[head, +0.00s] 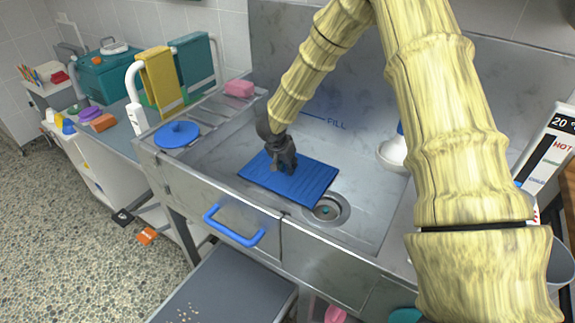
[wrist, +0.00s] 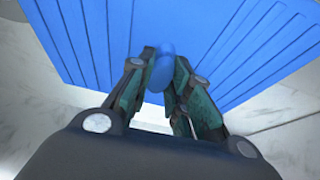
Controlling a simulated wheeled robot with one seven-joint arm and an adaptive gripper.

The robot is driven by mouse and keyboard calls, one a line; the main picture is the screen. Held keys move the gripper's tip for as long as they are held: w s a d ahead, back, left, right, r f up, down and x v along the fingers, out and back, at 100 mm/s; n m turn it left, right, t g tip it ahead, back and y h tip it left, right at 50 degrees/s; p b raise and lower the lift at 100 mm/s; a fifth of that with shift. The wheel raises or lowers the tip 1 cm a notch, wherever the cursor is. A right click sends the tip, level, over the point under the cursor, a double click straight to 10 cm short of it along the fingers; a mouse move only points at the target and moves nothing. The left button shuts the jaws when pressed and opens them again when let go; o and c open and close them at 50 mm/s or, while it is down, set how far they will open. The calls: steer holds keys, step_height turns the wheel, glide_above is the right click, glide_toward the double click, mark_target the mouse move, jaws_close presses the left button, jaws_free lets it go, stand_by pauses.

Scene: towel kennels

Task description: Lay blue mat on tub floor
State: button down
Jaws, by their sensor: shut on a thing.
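The blue mat (head: 306,184) is a flat ribbed rectangle inside the grey metal tub (head: 352,226), left of the round drain (head: 330,208). Its right corner is close to the drain. My gripper (head: 284,166) is over the mat's far left part, pointing down. In the wrist view my gripper (wrist: 162,82) is shut on a small rounded blue knob on the mat (wrist: 90,35). The mat looks level, at or close to the tub floor. I cannot tell whether its underside touches the floor.
A blue round lid (head: 177,134) and a pink sponge (head: 239,88) sit on the tub's left ledge. A white object (head: 393,152) stands at the tub's right. A blue handle (head: 233,228) is on the front panel.

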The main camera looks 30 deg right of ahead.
steer(key=c, duration=1.3)
jaws_free()
steer(key=p+v, duration=0.1)
steer(key=v, duration=1.1)
steer(key=shift+d+r, duration=0.1)
